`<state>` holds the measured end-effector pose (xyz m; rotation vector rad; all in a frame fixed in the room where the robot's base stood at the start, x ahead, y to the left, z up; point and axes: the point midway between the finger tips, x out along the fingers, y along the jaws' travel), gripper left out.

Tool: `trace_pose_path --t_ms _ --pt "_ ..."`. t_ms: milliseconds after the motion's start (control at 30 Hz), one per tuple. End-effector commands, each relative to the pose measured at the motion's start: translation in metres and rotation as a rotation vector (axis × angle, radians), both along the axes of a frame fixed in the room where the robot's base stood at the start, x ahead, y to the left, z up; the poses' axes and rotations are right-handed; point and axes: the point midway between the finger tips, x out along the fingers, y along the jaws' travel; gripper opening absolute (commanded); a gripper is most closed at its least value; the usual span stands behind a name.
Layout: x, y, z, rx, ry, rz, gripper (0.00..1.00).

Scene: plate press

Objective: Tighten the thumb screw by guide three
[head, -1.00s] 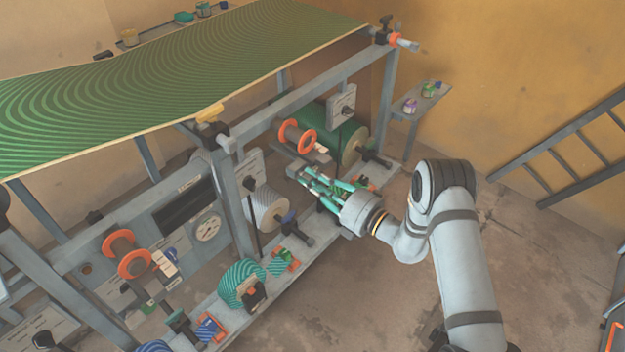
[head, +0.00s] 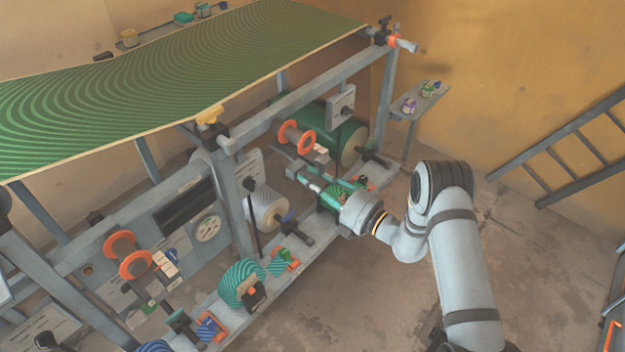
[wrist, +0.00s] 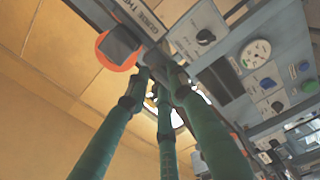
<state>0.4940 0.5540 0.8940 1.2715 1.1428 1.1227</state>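My gripper (head: 314,182) reaches in from the right to the far end of the press's lower rail in the head view. In the wrist view its three long green fingers run up from the bottom, and their dark tips (wrist: 160,80) stand close together beside a grey bar. Letters that look like part of "GUIDE" (wrist: 143,14) show on that bar. I cannot make out the thumb screw. It may be hidden at the fingertips, and I cannot tell whether they grip anything. An orange disc with a dark block (wrist: 119,46) sits just left of the tips.
The press frame (head: 241,200) and the green patterned sheet (head: 170,85) rise left of my arm. An orange-flanged spool (head: 296,138) and a green roller (head: 352,145) lie behind my gripper. A gauge (wrist: 256,54) and knobs show in the wrist view.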

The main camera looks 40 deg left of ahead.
Motion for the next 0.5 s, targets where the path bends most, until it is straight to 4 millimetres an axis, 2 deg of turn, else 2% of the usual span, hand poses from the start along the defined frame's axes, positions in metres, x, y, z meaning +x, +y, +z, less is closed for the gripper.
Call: trace_pose_path --t_ms 167,500 --pt "0.0 0.0001 0.0 0.0 -0.002 0.0 0.34" --pt "-0.0001 -0.0035 -0.0002 -0.001 -0.002 0.0 0.34"
